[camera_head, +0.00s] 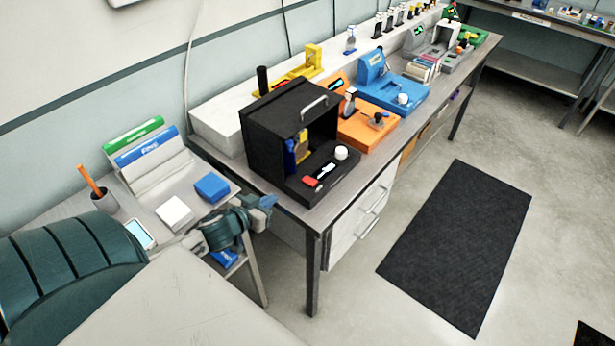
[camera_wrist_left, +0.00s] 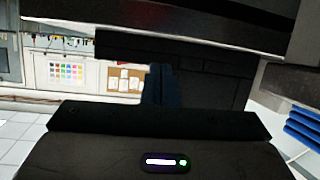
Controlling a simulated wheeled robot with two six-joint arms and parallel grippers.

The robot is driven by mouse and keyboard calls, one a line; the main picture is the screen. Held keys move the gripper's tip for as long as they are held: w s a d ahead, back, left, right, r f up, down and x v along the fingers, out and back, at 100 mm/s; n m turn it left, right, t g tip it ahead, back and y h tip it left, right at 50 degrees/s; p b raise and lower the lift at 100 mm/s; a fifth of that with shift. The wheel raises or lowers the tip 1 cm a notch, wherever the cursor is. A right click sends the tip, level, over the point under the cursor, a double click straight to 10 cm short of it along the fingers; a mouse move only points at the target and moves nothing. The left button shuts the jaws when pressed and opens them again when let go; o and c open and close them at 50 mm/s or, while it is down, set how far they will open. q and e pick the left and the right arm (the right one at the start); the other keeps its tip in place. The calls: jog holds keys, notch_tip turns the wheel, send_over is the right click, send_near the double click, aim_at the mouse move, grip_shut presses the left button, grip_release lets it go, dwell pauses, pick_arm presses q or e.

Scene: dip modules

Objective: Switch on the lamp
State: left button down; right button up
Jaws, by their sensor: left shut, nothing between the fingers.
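I cannot make out a lamp for certain. A black box module (camera_head: 268,150) with a silver handle and an open front stands at the near end of the long bench. Its low front panel holds a red switch-like part (camera_head: 310,181), a small lit display (camera_head: 326,171) and a white knob (camera_head: 341,152). My left gripper (camera_head: 268,202) is shut and empty, beside the bench's near end, left of and below the box and apart from it. Its blue fingers show closed together in the left wrist view (camera_wrist_left: 160,85). My right gripper is not in view.
An orange module (camera_head: 372,134) and a blue module (camera_head: 405,91) stand farther along the bench (camera_head: 330,212). A side table on the left carries folders (camera_head: 150,155), a pen cup (camera_head: 104,201), a phone (camera_head: 139,233) and a blue block (camera_head: 212,187). A dark mat (camera_head: 460,240) lies on open floor.

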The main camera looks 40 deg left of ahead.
pick_arm(q)
jog(key=d+r+t+h, duration=0.1)
jog(key=d+r, duration=0.3)
jog(key=r, duration=0.5)
jog(key=shift+w+d+m+h+p, duration=0.15)
jog(key=shift+w+m+h+p, duration=0.05)
jog(key=shift+m+h+p, duration=0.15)
jog(key=shift+w+f, duration=0.1)
jog(key=shift+f, duration=0.05)
jog(key=b, duration=0.2)
send_over(307, 190)
jog(key=shift+a+f, duration=0.25)
jog(key=shift+f, duration=0.85)
jog(key=f, duration=0.3)
jog(key=shift+w+d+f, duration=0.1)
jog(key=shift+d+f, duration=0.05)
jog(key=shift+d, duration=0.05)
jog(key=shift+f, duration=0.4)
